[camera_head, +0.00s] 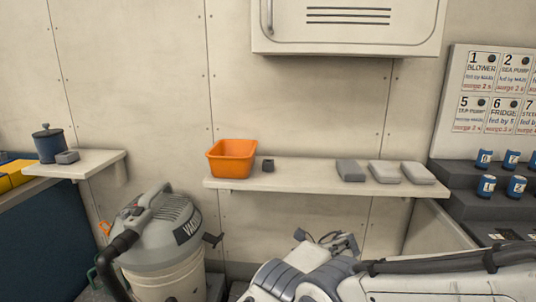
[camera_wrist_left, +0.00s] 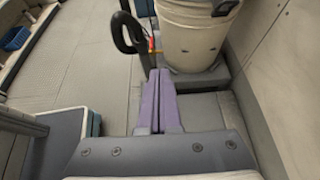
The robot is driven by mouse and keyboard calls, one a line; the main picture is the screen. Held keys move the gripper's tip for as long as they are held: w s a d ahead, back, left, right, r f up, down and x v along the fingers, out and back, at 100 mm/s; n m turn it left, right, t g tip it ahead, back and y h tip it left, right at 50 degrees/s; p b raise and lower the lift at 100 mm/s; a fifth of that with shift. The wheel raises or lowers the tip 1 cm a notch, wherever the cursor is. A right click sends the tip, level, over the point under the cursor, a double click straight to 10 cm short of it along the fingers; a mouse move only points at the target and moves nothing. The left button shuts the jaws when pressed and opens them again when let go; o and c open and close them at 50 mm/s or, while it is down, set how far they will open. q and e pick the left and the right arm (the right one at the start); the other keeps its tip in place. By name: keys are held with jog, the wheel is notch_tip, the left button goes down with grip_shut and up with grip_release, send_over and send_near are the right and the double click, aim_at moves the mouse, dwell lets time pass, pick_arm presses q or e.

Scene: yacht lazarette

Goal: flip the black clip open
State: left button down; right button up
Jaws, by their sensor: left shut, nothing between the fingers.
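A vacuum with a grey top (camera_head: 165,225) and a cream tank (camera_head: 172,284) stands on the left in the head view. In the left wrist view the tank (camera_wrist_left: 190,35) is at the top, with the black clip (camera_wrist_left: 226,6) cut by the upper edge. My left gripper (camera_wrist_left: 158,72) has purple fingers, shut and empty. They point towards the tank, and the clip lies above and to the right of their tips. An arm of mine enters the head view from the lower right; no fingertips show on it.
A wall shelf (camera_head: 290,179) with an orange bin (camera_head: 231,158) and several grey blocks is right of the vacuum. The black hose (camera_head: 110,265) curves down its left side. In the wrist view, the wall (camera_wrist_left: 285,75) is close on the right and open floor (camera_wrist_left: 75,65) lies left.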

pick_arm(q)
jog(key=s+r+n+g+h, duration=0.1)
jog(key=s+r+n+h, duration=0.25)
jog(key=s+r, duration=0.4)
jog(key=s+r+n+h, duration=0.2)
jog(key=s+r+h, duration=0.3)
jog(key=s, duration=0.6)
jog(key=s+a+f+n+h, duration=0.1)
jog(key=s+a+n+h, duration=0.15)
jog(key=s, duration=0.65)
jog(key=s+a+n+h, duration=0.2)
jog(key=s+n, duration=0.2)
jog(key=s, duration=0.5)
notch_tip(320, 180, up, 18)
jog(key=p, duration=1.8)
jog(key=shift+w, duration=0.3)
pick_arm(e)
notch_tip(320, 180, up, 18)
jog(key=shift+s+d+r, duration=0.15)
jog(key=shift+s+r, duration=0.05)
jog(key=shift+s, duration=0.25)
